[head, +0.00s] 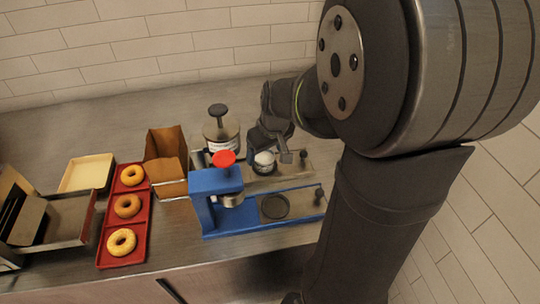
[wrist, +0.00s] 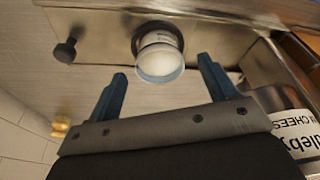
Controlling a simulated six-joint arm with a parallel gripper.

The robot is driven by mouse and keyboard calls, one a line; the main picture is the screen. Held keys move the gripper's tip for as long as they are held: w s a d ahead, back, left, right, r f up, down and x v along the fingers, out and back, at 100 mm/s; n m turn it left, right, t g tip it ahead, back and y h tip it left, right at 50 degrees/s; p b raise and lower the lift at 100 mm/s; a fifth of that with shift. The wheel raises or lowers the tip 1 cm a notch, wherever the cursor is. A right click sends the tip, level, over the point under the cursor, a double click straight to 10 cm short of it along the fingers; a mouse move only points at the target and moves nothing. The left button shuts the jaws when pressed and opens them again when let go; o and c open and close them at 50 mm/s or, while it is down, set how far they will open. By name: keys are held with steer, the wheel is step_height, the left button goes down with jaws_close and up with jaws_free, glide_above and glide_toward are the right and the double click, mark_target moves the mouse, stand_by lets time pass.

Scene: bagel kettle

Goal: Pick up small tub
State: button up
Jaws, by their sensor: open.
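The small tub (head: 264,162) is a short round cup, clear or pale-sided with white contents. It stands on the steel stand behind the blue press. In the wrist view the small tub (wrist: 160,62) is ahead of my gripper, roughly centred between the fingertips. My gripper (wrist: 163,72) is open, with one blue-grey finger on each side and no visible contact. In the head view my gripper (head: 279,152) is right at the tub and partly covers it. The exact gap in depth cannot be told.
A blue press (head: 215,182) with a red knob stands in front. A larger labelled tub (wrist: 295,130) is close on the wrist view's right; it also shows in the head view (head: 222,130). A red tray (head: 113,241) of bagels, a cardboard box (head: 168,145) and a cream tray (head: 88,173) are left.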

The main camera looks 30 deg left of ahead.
mark_target(264, 161)
steer(key=shift+x, duration=1.4)
steer(key=shift+c, duration=0.2)
steer(key=c, duration=1.2)
steer(key=shift+o, duration=0.2)
steer(key=shift+r, duration=0.15)
